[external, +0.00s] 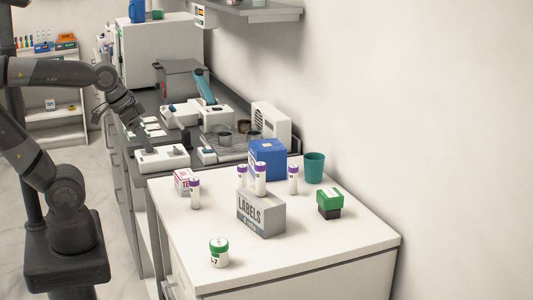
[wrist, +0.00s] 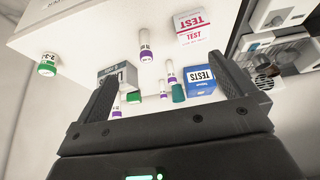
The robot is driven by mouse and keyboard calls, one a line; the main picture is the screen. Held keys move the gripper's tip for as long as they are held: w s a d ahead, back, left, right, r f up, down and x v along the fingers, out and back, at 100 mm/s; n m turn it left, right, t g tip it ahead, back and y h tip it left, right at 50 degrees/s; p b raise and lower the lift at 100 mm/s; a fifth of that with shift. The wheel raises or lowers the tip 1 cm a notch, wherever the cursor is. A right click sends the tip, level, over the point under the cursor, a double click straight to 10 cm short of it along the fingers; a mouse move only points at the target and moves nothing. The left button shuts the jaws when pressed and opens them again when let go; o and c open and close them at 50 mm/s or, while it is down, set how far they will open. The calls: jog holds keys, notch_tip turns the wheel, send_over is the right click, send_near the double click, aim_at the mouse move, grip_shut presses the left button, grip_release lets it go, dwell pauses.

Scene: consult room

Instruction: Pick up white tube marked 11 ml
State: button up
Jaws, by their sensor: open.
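Several white tubes with purple caps stand on the white table. One is at the left (external: 195,193), one behind the LABELS box (external: 242,174), one in the middle (external: 260,178) and one farther right (external: 293,179). The wrist view shows white purple-marked tubes too, a large one (wrist: 146,45) and a smaller one (wrist: 170,72). Their printing is too small to read, so I cannot tell which is marked 11 ml. My gripper (external: 138,122) is up and left of the table, apart from every tube. In the wrist view its fingers (wrist: 165,68) are spread and empty.
A grey LABELS box (external: 260,214), a blue box (external: 267,160), a teal cup (external: 314,168), a green-and-black box (external: 329,204), a TEST box (external: 183,181) and a green-capped jar (external: 219,254) share the tabletop (external: 340,245). Its front right is clear. Lab equipment stands behind.

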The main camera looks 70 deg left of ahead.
jog(key=shift+s+a+f, duration=0.1)
jog(key=shift+s+f, duration=0.1)
jog(key=shift+s, duration=0.05)
jog(key=c, duration=1)
jog(key=shift+c, duration=0.2)
jog(key=n+g, duration=0.1)
jog(key=g, duration=0.4)
send_over(194, 180)
notch_tip(194, 180, down, 5)
jog(key=shift+s+f, duration=0.1)
notch_tip(194, 180, down, 5)
jog(key=shift+f, duration=0.15)
jog(key=shift+w+a+f, duration=0.1)
jog(key=shift+a+f, duration=0.05)
jog(key=shift+f, duration=1.25)
jog(key=shift+w+a+f, duration=0.1)
jog(key=shift+a+f, duration=0.05)
jog(key=shift+f, duration=1.2)
